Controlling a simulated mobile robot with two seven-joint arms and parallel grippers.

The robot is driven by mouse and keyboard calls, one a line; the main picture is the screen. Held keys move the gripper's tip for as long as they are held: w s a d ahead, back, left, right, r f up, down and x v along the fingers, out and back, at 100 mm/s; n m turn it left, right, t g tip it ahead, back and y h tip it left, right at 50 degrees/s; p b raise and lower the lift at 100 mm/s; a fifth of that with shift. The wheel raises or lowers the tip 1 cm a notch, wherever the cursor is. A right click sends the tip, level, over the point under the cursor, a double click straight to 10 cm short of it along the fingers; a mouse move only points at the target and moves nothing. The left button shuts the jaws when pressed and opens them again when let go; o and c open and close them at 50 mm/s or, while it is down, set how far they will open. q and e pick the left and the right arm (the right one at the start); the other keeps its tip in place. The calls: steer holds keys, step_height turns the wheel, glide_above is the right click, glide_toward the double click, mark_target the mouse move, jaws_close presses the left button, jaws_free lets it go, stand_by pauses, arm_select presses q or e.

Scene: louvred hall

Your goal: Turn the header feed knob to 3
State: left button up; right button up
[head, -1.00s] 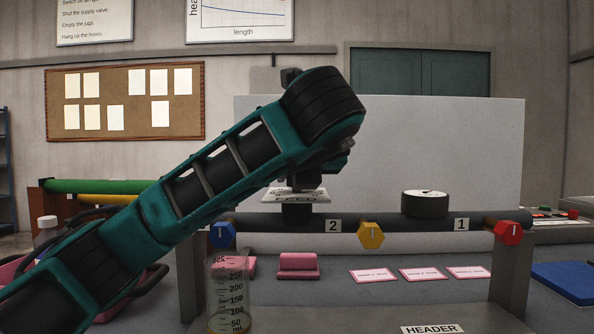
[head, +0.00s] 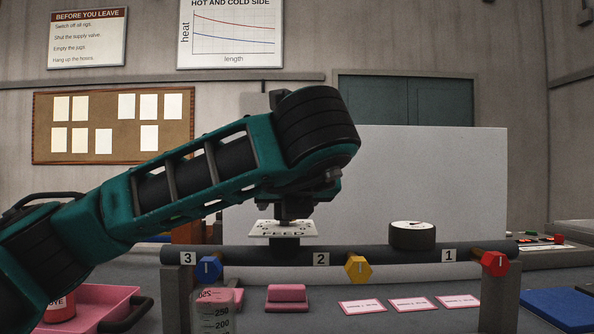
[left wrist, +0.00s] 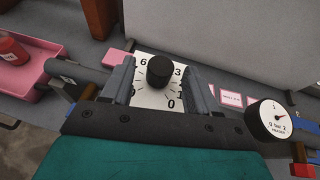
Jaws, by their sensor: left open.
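The header feed knob (left wrist: 160,70) is black and round. It sits on a white dial plate (left wrist: 150,97), whose visible figures include 6, 3, 1 and 0. My left gripper (left wrist: 160,82) is open, one finger on each side of the knob with gaps between. I cannot make out a pointer mark on the knob. In the head view the plate (head: 283,231), marked FEED, stands on the dark header pipe (head: 375,255). My left gripper (head: 293,208) hangs just above the plate there and hides the knob. My right gripper is not in view.
A round gauge (head: 412,236) stands on the pipe to the right. A measuring jug (head: 215,312) stands in front. A pink tray (head: 100,305) is at left.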

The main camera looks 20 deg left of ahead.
arm_select(q)
steer(key=v, duration=0.9)
steer(key=shift+s+d, duration=0.2)
steer(key=shift+s, duration=0.15)
